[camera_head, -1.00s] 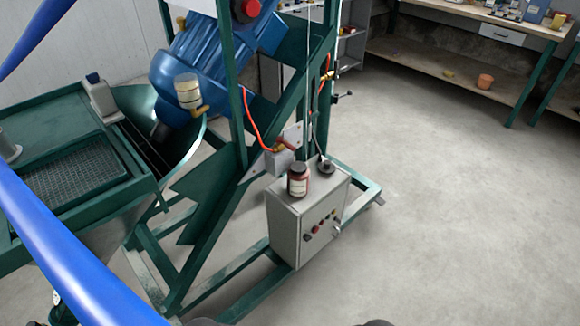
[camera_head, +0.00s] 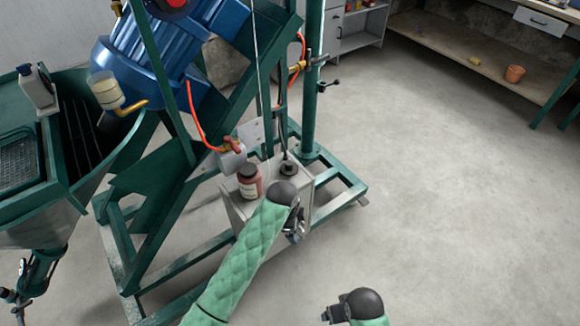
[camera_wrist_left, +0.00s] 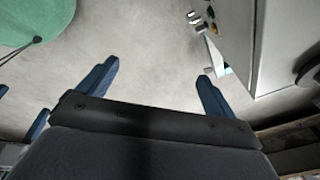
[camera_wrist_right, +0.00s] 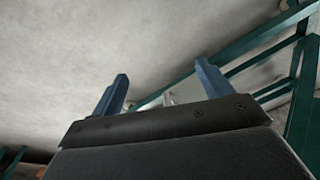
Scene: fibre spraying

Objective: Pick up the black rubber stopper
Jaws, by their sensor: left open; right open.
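The black stopper (camera_head: 289,166) appears as a small dark round piece with an upright stem, on top of the grey control box (camera_head: 232,205) in the head view. My left arm crosses in front of the box. My left gripper (camera_head: 297,230) is at the box's front right, below the stopper in the picture. Its fingers (camera_wrist_left: 158,80) are apart and empty in the left wrist view. My right gripper (camera_head: 328,314) is low at the bottom edge, away from the box. Its fingers (camera_wrist_right: 160,92) are apart and empty in the right wrist view.
A brown jar with a dark cap (camera_head: 250,182) stands on the box, left of the stopper. A green steel frame (camera_head: 182,268) surrounds the box, with a blue motor (camera_head: 150,60) above. A valve with a red hose (camera_head: 232,155) is behind the jar. Floor to the right is clear.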

